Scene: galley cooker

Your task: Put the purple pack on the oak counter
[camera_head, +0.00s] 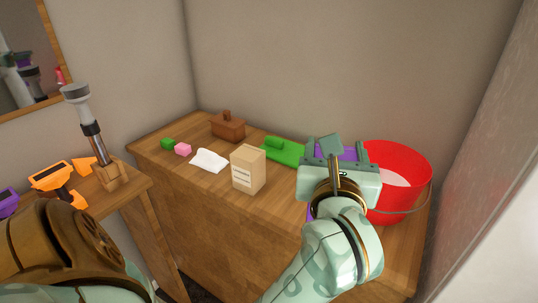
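The purple pack (354,152) shows in part at the right end of the wooden counter (210,205). My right gripper (335,152) is right at it and covers most of it; a small strip of purple also shows below the gripper. The fingers are mostly hidden by the gripper's own body, so I cannot tell whether they are closed on the pack, or whether the pack touches the counter. My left arm comes in at the lower left, but its gripper is not visible.
A red bucket (405,160) stands right of my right gripper. A tan box (248,170), white cloth (210,161), green piece (283,151), brown box (228,127) and small pink and green blocks are on the counter. A side table (125,193) holds orange items.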

